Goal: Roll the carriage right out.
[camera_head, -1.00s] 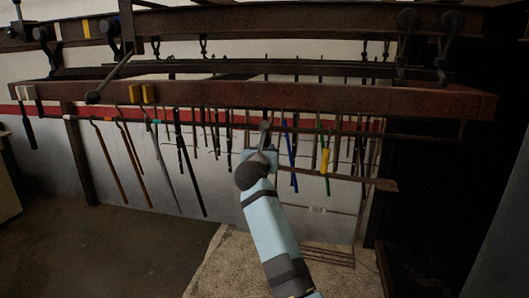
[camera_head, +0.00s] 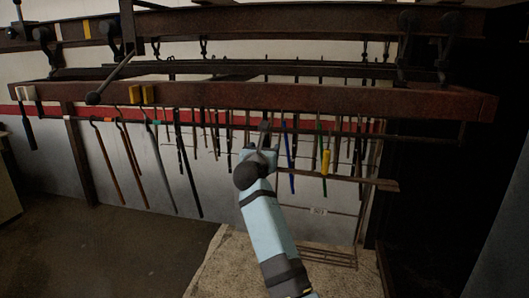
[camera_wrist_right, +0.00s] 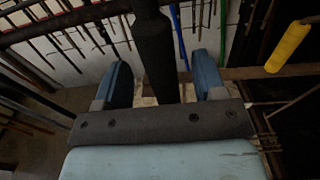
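A dark round handle (camera_wrist_right: 155,50) hangs between the fingers of my right gripper (camera_wrist_right: 161,62) in the right wrist view. In the head view my right gripper (camera_head: 262,150) is below the long red-brown beam (camera_head: 300,96), at the lower end of this dark handle (camera_head: 265,128). I cannot make out for certain which part is the carriage. My left gripper is not in view.
Several long tools hang in a row below the beam, among them a yellow-handled one (camera_head: 326,162) close to the right of my gripper. A narrow bar (camera_head: 370,183) lies behind the gripper. The floor at the left is clear.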

